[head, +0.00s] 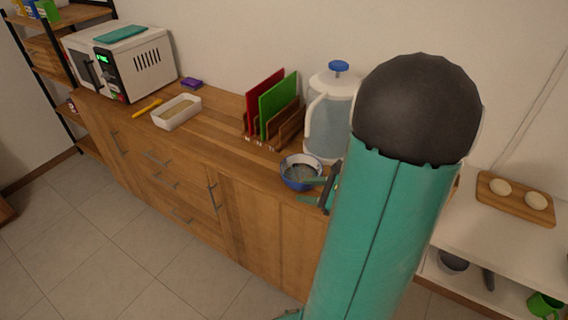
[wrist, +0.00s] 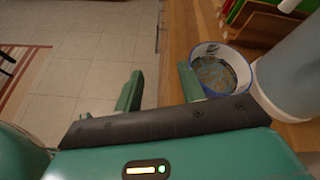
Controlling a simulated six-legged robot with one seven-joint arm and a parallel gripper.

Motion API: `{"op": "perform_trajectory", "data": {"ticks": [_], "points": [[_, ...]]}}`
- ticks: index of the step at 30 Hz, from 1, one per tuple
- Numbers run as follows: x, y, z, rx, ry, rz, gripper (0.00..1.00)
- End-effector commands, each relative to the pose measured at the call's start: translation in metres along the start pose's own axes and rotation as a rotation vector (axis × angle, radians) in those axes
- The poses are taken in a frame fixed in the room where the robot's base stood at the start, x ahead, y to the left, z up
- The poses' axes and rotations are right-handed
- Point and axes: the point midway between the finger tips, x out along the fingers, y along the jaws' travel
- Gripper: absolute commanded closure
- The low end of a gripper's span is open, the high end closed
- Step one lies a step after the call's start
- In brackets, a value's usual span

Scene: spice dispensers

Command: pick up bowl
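The bowl (head: 301,171) is blue outside and white inside, with a dark patterned bottom. It stands upright on the wooden counter near its front edge, in front of the kettle. It also shows in the wrist view (wrist: 220,70), at the upper right. My gripper (wrist: 158,85) is open, its two green fingers apart with nothing visible between them. The right finger is close to the bowl's left rim; I cannot tell whether they touch. In the head view my gripper (head: 312,190) is at the bowl's right front side, partly hidden by my arm.
A rack with red and green boards (head: 272,108) is to the left. A white tray (head: 177,112), a yellow utensil (head: 147,106) and a microwave (head: 122,62) are farther left. The counter (head: 225,135) is clear between tray and bowl.

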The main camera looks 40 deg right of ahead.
Motion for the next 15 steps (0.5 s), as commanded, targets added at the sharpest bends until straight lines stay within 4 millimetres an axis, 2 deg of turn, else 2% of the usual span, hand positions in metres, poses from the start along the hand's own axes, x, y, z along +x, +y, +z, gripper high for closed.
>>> {"op": "perform_trajectory", "data": {"ticks": [1, 3, 7, 11, 15], "points": [[-0.011, -0.011, -0.021, 0.086, -0.002, -0.072, 0.6], [-0.021, -0.022, -0.038, 0.16, -0.007, -0.145, 0.6], [-0.028, -0.03, -0.051, 0.218, -0.014, -0.203, 0.6], [-0.012, -0.033, -0.051, 0.217, -0.015, -0.202, 0.6], [0.015, -0.038, -0.051, 0.217, -0.015, -0.2, 0.6]]}}
